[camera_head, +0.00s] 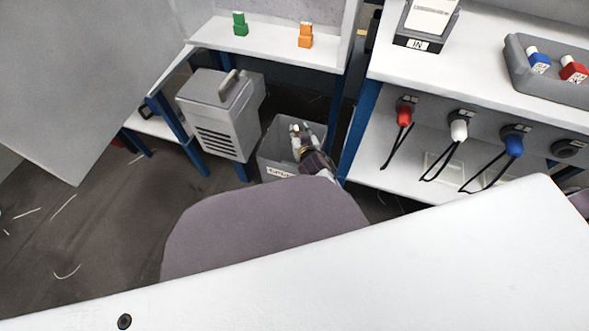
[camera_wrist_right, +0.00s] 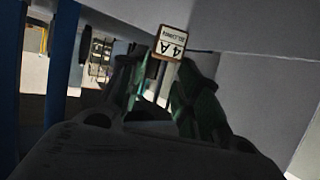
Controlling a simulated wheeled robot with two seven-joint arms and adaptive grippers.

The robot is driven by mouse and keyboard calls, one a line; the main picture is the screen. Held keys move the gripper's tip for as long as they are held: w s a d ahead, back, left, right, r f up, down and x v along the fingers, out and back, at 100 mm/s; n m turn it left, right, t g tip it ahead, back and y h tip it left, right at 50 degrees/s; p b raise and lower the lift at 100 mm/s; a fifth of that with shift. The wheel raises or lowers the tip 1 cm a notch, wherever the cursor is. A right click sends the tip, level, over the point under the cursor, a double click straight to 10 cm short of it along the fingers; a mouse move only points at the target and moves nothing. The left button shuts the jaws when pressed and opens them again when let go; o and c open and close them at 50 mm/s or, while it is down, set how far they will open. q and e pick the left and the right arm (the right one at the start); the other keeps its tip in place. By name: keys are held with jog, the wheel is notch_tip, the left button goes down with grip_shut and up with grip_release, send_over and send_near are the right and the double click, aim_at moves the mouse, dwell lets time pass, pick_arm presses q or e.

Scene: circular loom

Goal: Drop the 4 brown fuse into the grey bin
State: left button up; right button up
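The grey bin (camera_head: 275,157) stands on the floor under the white bench, with a white label on its front. My right gripper (camera_head: 301,131) is at the bin's opening, and its arm hides part of the rim. In the right wrist view, a brown fuse (camera_wrist_right: 172,43) with a "4 A BROWN" label is at the tips of the green-padded fingers (camera_wrist_right: 163,72). The fingers appear closed on it; the dark view makes the contact hard to see. In the head view the fuse cannot be made out clearly. My left gripper is not in view.
A grey vented box (camera_head: 212,118) stands left of the bin. Green (camera_head: 240,24) and orange (camera_head: 305,35) fuses stand on the shelf above. Blue bench legs flank the bin.

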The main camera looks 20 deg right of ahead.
jog(key=shift+o, duration=1.2)
notch_tip(320, 180, up, 10)
dwell(0.4)
dwell(0.5)
